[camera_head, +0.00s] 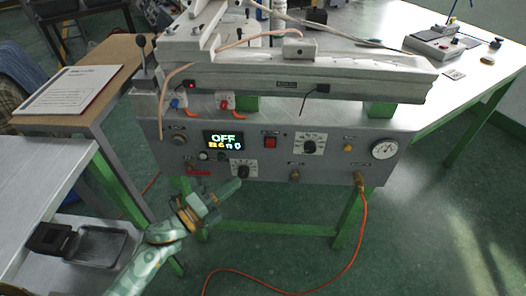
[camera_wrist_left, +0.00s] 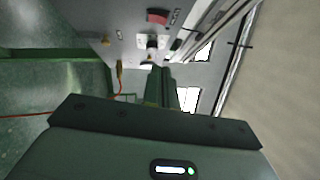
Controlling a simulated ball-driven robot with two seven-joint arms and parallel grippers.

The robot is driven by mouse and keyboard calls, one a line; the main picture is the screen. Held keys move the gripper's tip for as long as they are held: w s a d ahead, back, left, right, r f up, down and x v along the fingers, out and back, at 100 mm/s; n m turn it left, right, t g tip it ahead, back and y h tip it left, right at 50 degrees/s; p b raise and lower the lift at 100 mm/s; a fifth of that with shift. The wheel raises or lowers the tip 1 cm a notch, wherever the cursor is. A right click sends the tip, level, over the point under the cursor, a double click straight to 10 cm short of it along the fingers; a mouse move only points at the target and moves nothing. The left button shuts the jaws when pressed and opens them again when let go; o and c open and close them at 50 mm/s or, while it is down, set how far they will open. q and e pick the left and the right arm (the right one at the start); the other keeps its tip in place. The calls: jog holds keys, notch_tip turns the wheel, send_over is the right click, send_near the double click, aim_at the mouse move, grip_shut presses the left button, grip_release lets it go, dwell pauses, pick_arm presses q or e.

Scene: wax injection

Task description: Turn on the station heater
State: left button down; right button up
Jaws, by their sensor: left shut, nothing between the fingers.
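The wax injection station has a grey front panel (camera_head: 330,165) with a small display (camera_head: 223,140) reading "OFF" in green. A red rocker switch (camera_head: 270,142) sits right of the display; a red switch also shows in the left wrist view (camera_wrist_left: 157,17). One dial (camera_head: 240,170) is below the display and another dial (camera_head: 310,144) is right of the red switch. Labels are too small to read. My left gripper (camera_head: 238,184) is shut and empty, its tips just below the lower dial; whether they touch the panel is unclear. Its fingers (camera_wrist_left: 158,80) point at the panel. My right gripper is not in view.
A pressure gauge (camera_head: 384,149) is at the panel's right, with an orange hose (camera_head: 361,215) hanging below. A long grey machine body (camera_head: 300,75) overhangs the panel top. A side table with a paper sheet (camera_head: 70,90) and a bench with a black tray (camera_head: 97,245) stand at left.

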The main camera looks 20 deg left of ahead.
pick_arm(q)
jog(key=shift+w+d, duration=0.1)
jog(key=b, duration=0.2)
send_near(274, 142)
jog(key=w+d, duration=0.2)
jog(key=d, duration=0.2)
jog(key=w, duration=0.2)
jog(key=w+a, duration=0.1)
jog(key=shift+r, duration=0.35)
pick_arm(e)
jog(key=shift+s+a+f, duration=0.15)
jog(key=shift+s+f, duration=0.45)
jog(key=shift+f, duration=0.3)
